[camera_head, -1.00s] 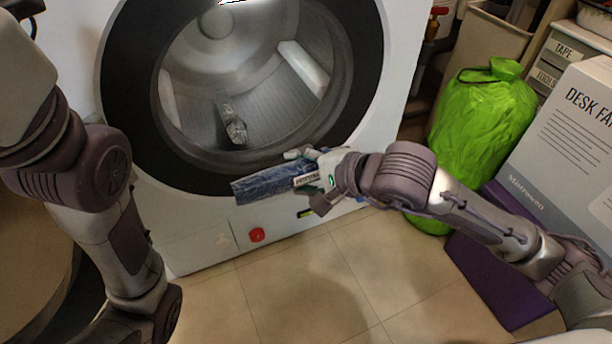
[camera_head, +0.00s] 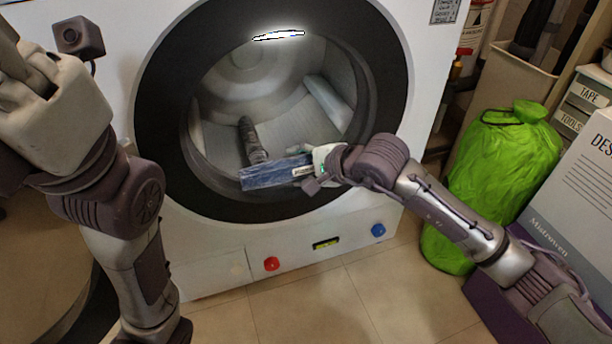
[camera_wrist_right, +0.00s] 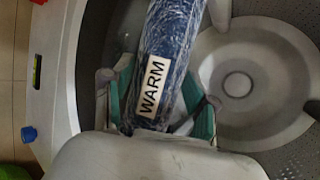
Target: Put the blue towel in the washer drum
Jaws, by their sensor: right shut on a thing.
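The blue towel (camera_head: 270,174) is a rolled bundle in clear wrap with a white label, which reads WARM in the right wrist view (camera_wrist_right: 178,45). My right gripper (camera_head: 306,163) is shut on its right end and holds it level at the lower part of the washer opening. The washer drum (camera_head: 225,130) is open and grey inside, and shows behind the towel in the right wrist view (camera_wrist_right: 262,60). My left arm is at the left of the head view. Its gripper cannot be made out.
A dark cylindrical thing (camera_head: 252,140) lies inside the drum. The black door ring (camera_head: 160,130) surrounds the opening. A red knob (camera_head: 271,264) and a blue knob (camera_head: 378,230) are on the washer front. A green bag (camera_head: 505,170) and a white box (camera_head: 575,200) stand at the right.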

